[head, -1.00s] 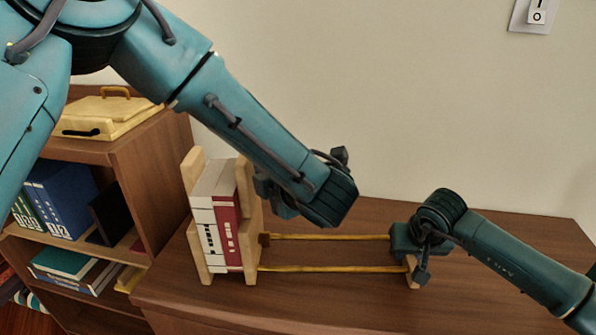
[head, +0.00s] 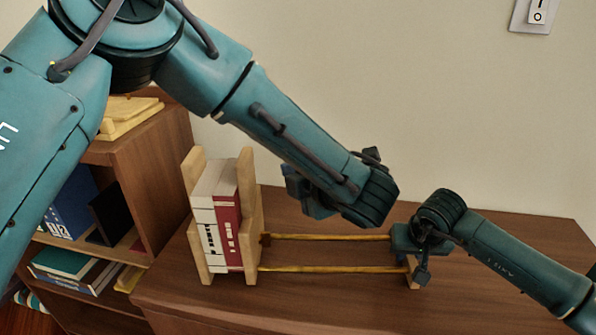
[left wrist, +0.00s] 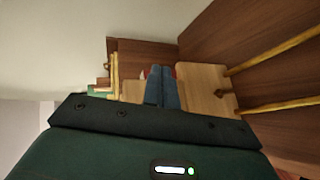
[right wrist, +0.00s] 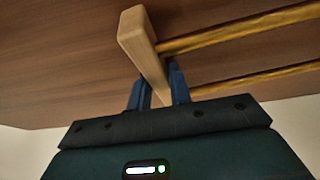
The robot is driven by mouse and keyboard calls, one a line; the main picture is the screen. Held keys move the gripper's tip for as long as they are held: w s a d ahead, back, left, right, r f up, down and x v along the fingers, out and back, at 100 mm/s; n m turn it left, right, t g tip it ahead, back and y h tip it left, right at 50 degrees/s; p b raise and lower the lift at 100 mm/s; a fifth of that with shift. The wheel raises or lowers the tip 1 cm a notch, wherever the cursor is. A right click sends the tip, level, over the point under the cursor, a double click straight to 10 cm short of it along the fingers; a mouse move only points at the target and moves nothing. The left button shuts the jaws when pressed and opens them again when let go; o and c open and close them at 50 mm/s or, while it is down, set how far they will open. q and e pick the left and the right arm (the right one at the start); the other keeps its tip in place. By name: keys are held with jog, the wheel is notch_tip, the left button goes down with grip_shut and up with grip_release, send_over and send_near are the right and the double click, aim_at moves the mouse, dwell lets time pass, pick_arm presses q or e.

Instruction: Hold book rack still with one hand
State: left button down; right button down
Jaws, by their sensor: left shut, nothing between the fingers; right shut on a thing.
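The book rack stands on the wooden cabinet top, with wooden end plates (head: 249,225) at its left, two yellow rods (head: 330,269) and a low end bar (head: 412,272) at its right. White and red books (head: 228,230) stand upright between the end plates. My right gripper (head: 415,262) is shut on the end bar; in the right wrist view its blue fingers (right wrist: 160,88) straddle the bar (right wrist: 142,45). My left gripper (head: 292,190) is above the rods, right of the plates, apart from them. Its blue fingers (left wrist: 162,85) are shut together and empty, facing the inner plate (left wrist: 200,88).
A lower bookshelf (head: 150,150) with books and a yellow case (head: 125,118) stands at the left, partly hidden by my left arm. The cabinet top (head: 330,305) is clear in front of the rods.

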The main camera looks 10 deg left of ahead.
pick_arm(q)
jog(key=v, duration=1.2)
pick_arm(e)
jog(key=shift+w+d+r, duration=0.1)
jog(key=shift+w+d, duration=0.05)
jog(key=shift+d, duration=0.05)
jog(key=c, duration=1.6)
grip_release()
jog(key=o, duration=0.4)
jog(key=shift+a, duration=0.15)
